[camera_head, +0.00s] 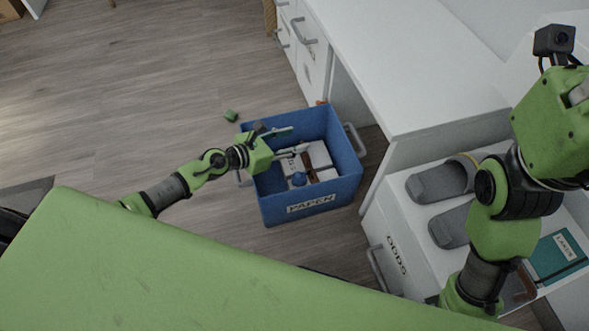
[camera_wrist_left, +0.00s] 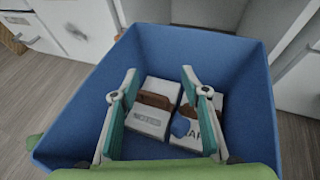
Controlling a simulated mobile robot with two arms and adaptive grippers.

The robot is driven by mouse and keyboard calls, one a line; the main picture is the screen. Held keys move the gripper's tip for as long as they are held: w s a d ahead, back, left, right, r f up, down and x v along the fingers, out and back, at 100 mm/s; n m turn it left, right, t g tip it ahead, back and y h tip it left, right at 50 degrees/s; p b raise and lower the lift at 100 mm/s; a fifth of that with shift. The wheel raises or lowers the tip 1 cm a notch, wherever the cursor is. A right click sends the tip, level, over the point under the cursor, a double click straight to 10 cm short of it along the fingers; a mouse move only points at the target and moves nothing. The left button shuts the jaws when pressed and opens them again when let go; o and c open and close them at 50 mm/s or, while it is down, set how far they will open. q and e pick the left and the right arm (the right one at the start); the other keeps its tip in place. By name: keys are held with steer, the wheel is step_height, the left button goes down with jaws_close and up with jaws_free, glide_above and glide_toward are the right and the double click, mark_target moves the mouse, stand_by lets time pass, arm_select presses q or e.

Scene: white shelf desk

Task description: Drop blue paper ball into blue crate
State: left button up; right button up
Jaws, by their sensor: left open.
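The blue crate (camera_head: 340,190), labelled PAPER, stands on the floor in the head view. The blue paper ball (camera_head: 299,179) lies inside it, among white boxes or notebooks. The left wrist view also shows the ball (camera_wrist_left: 180,127) at the bottom of the crate (camera_wrist_left: 250,75), on or against the right notebook. My left gripper (camera_head: 300,141) is over the crate, open and empty, with its fingers (camera_wrist_left: 163,82) apart above the contents. The ball is clear of the fingers. My right arm is at the right of the head view; its fingertips do not show.
A white desk (camera_head: 400,60) stands behind the crate. An open drawer labelled ODDS (camera_head: 397,255) holds grey slippers (camera_head: 440,182) and a teal book (camera_head: 558,257). A small green object (camera_head: 231,115) lies on the floor left of the crate. Floor to the left is mostly clear.

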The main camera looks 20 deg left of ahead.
arm_select(q)
steer(key=v, duration=1.1)
steer(key=shift+s+a, duration=0.15)
